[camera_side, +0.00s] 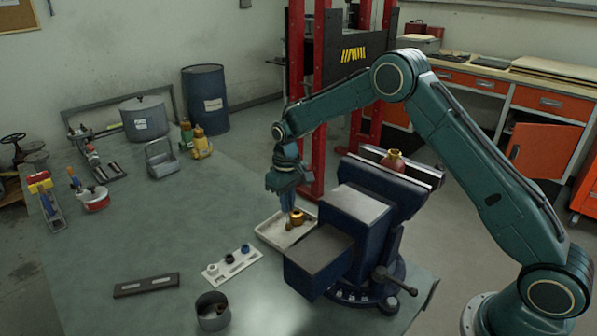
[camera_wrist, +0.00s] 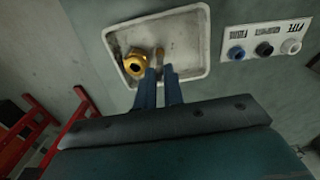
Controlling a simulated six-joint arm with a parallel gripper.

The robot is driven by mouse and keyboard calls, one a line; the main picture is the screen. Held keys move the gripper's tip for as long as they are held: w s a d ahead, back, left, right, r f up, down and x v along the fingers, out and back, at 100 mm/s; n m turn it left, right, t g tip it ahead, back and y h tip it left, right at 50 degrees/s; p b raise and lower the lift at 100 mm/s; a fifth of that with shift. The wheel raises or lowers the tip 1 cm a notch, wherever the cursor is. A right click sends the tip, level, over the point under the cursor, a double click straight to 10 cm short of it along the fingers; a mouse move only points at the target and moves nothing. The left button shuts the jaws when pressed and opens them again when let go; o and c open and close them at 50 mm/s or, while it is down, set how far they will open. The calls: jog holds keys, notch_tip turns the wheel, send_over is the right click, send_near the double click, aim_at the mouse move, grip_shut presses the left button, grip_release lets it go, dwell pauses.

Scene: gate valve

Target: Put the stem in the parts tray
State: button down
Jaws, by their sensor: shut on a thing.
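The parts tray (camera_side: 268,238) is a shallow pale tray on the bench, left of the vise; in the wrist view (camera_wrist: 203,40) it fills the upper middle. My gripper (camera_side: 287,207) points down over the tray. In the wrist view my gripper (camera_wrist: 160,72) is shut on the stem (camera_wrist: 161,53), a thin brownish piece showing at the fingertips over the tray. Most of the stem is hidden by the fingers, and I cannot tell whether it touches the tray floor. A gold-coloured brass part (camera_side: 296,217) lies in the tray just left of my fingers in the wrist view (camera_wrist: 135,63).
A large blue vise (camera_side: 345,230) stands close right of the tray, holding a brass-and-red valve body (camera_side: 393,160). A white rack (camera_side: 232,264) with dark, blue and white rings lies in front. A dark cup (camera_side: 212,312) and a slotted bar (camera_side: 146,285) are nearer the front.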

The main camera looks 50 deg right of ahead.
jog(key=shift+f, duration=0.1)
jog(key=c, duration=1.5)
grip_release()
notch_tip(320, 180, up, 12)
